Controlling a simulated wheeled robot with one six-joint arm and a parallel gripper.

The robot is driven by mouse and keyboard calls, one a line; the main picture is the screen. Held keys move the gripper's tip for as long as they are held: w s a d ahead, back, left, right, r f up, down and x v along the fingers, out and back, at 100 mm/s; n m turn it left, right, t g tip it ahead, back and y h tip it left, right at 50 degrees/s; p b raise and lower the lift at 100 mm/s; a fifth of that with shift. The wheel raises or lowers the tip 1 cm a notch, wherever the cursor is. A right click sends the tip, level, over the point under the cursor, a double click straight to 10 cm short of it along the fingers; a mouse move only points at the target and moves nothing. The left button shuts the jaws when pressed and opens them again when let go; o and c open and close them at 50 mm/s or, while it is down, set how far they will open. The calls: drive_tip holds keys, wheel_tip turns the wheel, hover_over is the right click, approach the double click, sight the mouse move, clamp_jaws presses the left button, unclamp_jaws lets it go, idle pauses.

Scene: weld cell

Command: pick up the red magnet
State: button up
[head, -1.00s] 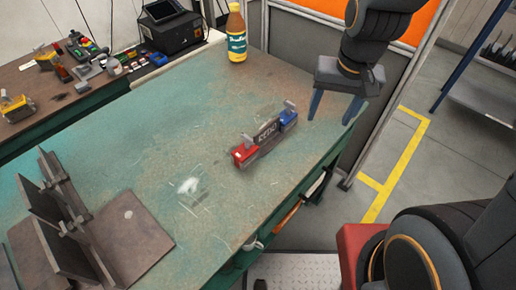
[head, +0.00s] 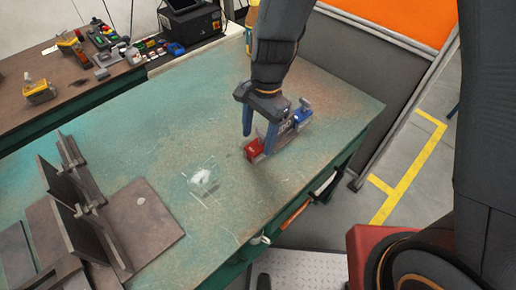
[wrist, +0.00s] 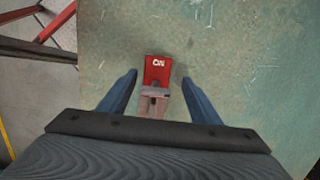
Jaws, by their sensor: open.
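The red magnet (head: 255,149) sits on the green table (head: 330,100), at the near left end of a dark bar. My gripper (head: 258,136) is above the red magnet and hides part of the bar. In the wrist view, the red magnet (wrist: 157,72) shows "ON" on its red face and a grey lever part behind it. It lies between the lines of my open blue fingers (wrist: 163,90), which are apart from it on both sides.
A welded steel piece with upright plates (head: 82,205) stands at the table's left. A bottle (head: 252,28) is partly hidden behind my arm. A brown bench (head: 60,90) with small items is at the back left. The table's middle is mostly clear.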

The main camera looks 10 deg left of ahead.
sight(259, 142)
drive_tip(key=shift+s+d+f+p, duration=0.1)
drive_tip(key=shift+s+f+p, duration=0.05)
drive_tip(key=shift+f, duration=0.9)
drive_tip(key=shift+s+f+p, duration=0.15)
drive_tip(key=shift+f, duration=0.9)
clamp_jaws()
